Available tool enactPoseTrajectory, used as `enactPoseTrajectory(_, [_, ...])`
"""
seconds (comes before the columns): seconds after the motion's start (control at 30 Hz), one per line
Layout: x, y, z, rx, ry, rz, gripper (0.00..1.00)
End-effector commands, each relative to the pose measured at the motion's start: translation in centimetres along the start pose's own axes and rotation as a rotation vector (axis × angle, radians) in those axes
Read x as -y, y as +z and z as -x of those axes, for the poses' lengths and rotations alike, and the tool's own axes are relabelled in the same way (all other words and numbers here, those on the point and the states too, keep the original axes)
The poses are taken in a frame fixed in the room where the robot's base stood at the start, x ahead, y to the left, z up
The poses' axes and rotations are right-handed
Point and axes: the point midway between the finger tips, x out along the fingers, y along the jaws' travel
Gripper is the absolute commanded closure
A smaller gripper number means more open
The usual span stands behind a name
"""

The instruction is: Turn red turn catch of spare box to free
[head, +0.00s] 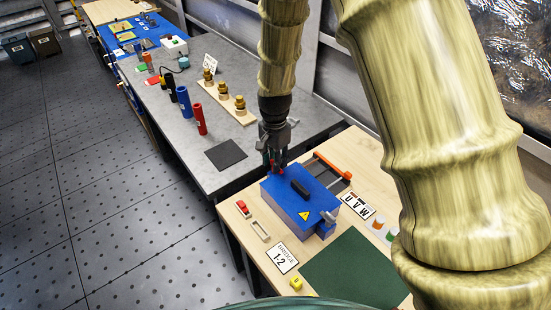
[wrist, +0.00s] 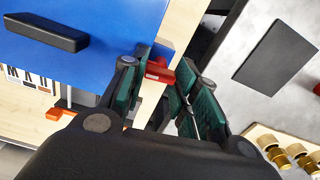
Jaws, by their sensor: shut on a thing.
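The spare box is blue with a black bar handle on its lid (head: 285,192) and stands on the wooden table; its lid also fills the upper left of the wrist view (wrist: 95,55). The red turn catch (wrist: 160,71) sits at the box's edge. In the head view only a bit of red shows by the fingertips. My gripper (head: 277,166) is at the box's far left edge, pointing down. In the wrist view its green-padded fingers (wrist: 160,92) are closed on the red catch, one on each side. The catch's exact angle is partly hidden by the fingers.
An orange-ended rail (head: 332,165) lies behind the box, and a grey latch (head: 327,218) is on its front right. A red switch (head: 243,207) and a green mat (head: 352,268) lie nearby. A grey bench with a black pad (head: 226,154) adjoins.

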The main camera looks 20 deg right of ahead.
Motion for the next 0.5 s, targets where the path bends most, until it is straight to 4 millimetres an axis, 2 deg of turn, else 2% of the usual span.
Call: enactPoseTrajectory(0.5, [0.10, -0.04, 0.15, -0.001, -0.003, 0.452, 0.94])
